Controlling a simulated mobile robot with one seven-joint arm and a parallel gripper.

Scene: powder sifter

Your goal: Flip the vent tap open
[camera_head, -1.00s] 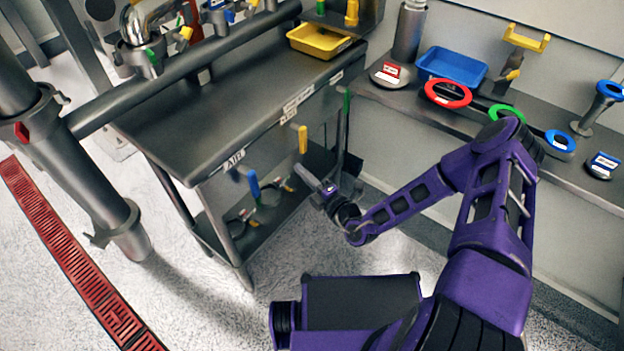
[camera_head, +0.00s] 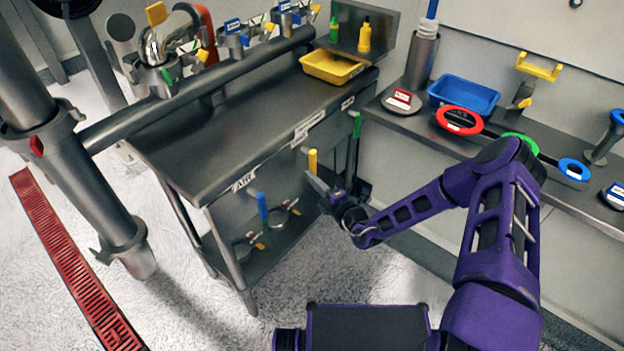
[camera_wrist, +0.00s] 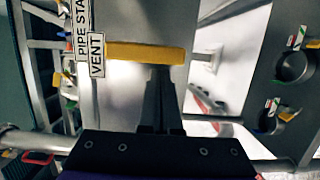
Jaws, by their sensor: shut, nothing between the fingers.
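The vent tap's yellow handle (camera_head: 312,161) stands upright at the front of the steel bench in the head view. In the wrist view the yellow handle (camera_wrist: 145,53) lies across the picture beside the VENT label (camera_wrist: 97,55). My gripper (camera_head: 312,180) is just below the handle in the head view. In the wrist view my gripper (camera_wrist: 160,75) is shut and empty, its tips at the handle's lower edge. I cannot tell whether they touch it. The tap's body is mostly hidden.
A blue handle (camera_head: 262,208) is left of the vent handle by the AIR label (camera_head: 243,181), and a green handle (camera_head: 356,125) is to its right. The bench's lower shelf (camera_head: 262,238) holds several clamps. A side counter (camera_head: 420,125) stands at right.

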